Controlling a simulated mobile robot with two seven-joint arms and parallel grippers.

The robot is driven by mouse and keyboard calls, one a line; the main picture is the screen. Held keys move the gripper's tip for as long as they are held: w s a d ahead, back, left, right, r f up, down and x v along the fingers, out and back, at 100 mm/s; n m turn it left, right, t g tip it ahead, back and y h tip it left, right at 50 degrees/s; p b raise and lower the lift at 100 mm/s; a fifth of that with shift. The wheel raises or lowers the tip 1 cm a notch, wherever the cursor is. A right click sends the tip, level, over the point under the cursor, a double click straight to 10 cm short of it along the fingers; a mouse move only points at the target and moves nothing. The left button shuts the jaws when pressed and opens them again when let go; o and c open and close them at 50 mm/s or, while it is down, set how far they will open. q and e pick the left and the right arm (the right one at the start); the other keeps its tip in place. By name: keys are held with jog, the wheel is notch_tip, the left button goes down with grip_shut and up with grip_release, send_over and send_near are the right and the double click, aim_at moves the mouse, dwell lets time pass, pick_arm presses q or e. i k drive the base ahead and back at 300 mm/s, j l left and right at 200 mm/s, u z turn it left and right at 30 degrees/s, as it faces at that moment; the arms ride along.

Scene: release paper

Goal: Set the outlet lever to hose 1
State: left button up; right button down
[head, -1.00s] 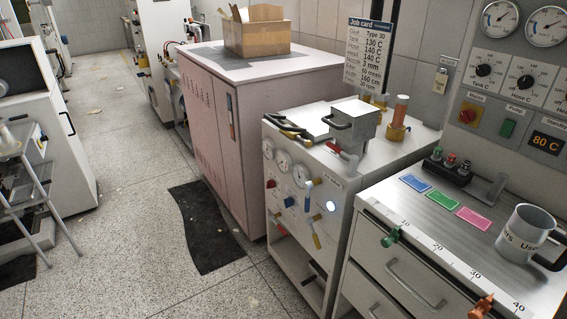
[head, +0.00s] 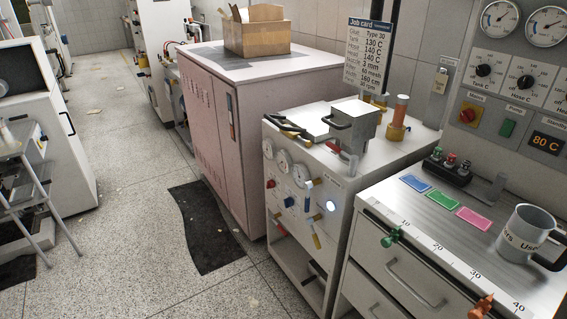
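A white machine (head: 385,160) stands right of centre, with gauges, knobs and levers on its front panel. A small blue-and-yellow lever (head: 308,196) sits on the panel right of the gauges. A yellow handle (head: 316,241) hangs below it. A red-handled part (head: 333,147) shows at the foot of the grey tank (head: 352,127) on top. I cannot tell which of these is the outlet lever, how it is set, or where hose 1 is marked. Neither of my grippers is in view.
A job card (head: 368,50) stands behind the machine. A drawer cabinet with a ruler edge (head: 440,247) and a mug (head: 525,234) is at right. A pink cabinet (head: 252,150) stands to the left of the machine. A dark mat (head: 206,228) lies on open floor.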

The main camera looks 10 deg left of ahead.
aim_at(309, 221)
jog(key=i+j, duration=0.2)
jog(key=i, duration=0.3)
jog(key=i+j+u, duration=0.1)
jog(key=i, duration=0.4)
jog(key=j, duration=0.1)
